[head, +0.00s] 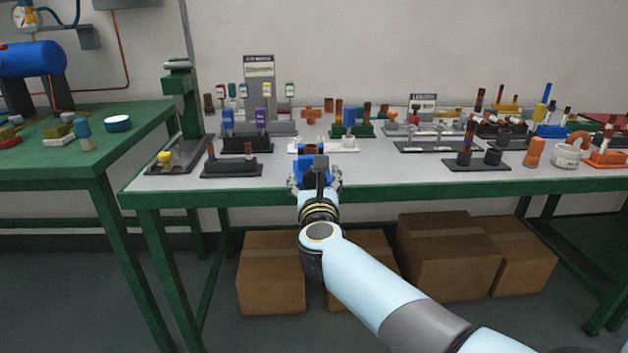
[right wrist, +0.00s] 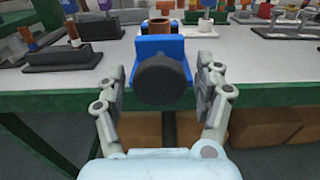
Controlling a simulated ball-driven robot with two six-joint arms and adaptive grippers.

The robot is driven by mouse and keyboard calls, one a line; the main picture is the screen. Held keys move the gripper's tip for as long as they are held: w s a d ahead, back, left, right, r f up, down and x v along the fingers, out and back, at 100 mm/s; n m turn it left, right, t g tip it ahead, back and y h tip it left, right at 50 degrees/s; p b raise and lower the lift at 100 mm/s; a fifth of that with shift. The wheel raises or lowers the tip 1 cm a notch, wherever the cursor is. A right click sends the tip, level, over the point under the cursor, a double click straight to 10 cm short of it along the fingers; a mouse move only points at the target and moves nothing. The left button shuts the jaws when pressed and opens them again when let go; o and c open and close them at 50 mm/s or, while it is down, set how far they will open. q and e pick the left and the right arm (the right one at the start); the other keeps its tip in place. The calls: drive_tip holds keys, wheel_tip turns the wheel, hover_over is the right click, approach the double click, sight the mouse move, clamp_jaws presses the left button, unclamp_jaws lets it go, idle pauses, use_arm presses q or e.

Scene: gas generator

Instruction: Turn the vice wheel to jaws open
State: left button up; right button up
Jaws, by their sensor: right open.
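The blue vice (head: 311,168) is at the front edge of the grey-topped bench, partly hidden behind my right gripper. In the right wrist view its blue body (right wrist: 182,45) stands behind a dark round wheel (right wrist: 164,81) that faces me. A brown cylindrical piece (right wrist: 161,28) stands upright at the vice's top; I cannot tell how the jaws sit on it. My right gripper (head: 316,180) is open, its fingers (right wrist: 161,84) on either side of the wheel with gaps visible at both sides. My left gripper is out of view.
The bench (head: 378,173) holds racks of coloured parts behind and beside the vice. A black block stand (head: 231,168) is to the left, and another (head: 476,163) to the right. Cardboard boxes (head: 270,275) lie below. A second green table (head: 110,140) stands at left.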

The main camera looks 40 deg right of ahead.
drive_tip(key=shift+c, duration=0.7)
drive_tip(key=c, duration=1.1)
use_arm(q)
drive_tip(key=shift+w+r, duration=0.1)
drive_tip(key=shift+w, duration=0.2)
